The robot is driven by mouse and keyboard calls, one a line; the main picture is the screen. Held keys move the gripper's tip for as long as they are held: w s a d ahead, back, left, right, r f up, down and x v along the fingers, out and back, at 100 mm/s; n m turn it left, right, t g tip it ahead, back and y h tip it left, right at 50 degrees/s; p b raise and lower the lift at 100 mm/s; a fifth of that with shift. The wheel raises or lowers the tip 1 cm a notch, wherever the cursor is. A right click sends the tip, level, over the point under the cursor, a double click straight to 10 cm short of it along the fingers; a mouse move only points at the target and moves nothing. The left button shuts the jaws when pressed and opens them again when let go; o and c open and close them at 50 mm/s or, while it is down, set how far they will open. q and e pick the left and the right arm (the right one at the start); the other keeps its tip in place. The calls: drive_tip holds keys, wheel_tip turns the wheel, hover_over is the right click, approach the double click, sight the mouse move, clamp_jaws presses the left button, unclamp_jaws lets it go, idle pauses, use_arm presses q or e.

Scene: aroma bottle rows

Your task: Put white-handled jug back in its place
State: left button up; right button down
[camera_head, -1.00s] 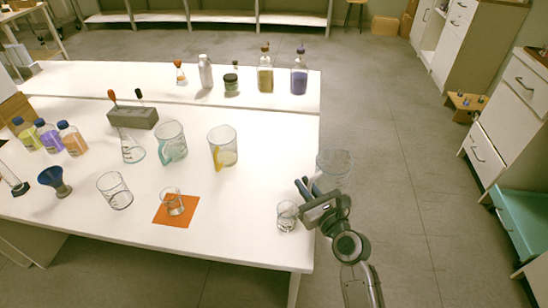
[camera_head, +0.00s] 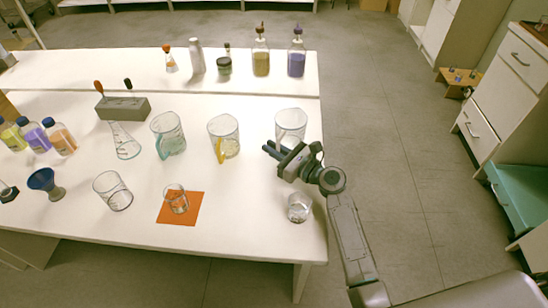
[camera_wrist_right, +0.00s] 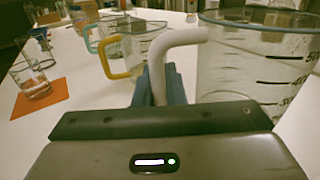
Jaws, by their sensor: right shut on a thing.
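The white-handled jug (camera_head: 291,124) is a clear glass jug at the right end of the front table, in line with the other jugs. In the right wrist view its white handle (camera_wrist_right: 172,47) runs down between the blue fingers, and its marked glass wall (camera_wrist_right: 255,70) fills the right side. My right gripper (camera_head: 268,151) is shut on the handle. The jug is upright; whether its base touches the table I cannot tell. A yellow-handled jug (camera_head: 224,137) stands to its left, and a teal-handled jug (camera_head: 168,135) further left. My left gripper is not in view.
A small glass (camera_head: 299,207) stands near the table's right edge, close to my right arm. Another glass (camera_head: 176,199) is on an orange mat (camera_head: 190,215). An empty beaker (camera_head: 113,192) stands further left. Bottles (camera_head: 261,54) line the rear table.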

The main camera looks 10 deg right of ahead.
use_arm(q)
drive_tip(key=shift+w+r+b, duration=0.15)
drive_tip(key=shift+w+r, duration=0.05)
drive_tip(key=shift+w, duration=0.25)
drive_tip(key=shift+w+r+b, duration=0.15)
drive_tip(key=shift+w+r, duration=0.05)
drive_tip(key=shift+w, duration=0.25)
use_arm(e)
drive_tip(key=shift+f, duration=1.8)
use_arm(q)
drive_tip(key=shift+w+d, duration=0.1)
use_arm(e)
drive_tip(key=shift+f, duration=0.1)
drive_tip(key=c, duration=1.5)
unclamp_jaws()
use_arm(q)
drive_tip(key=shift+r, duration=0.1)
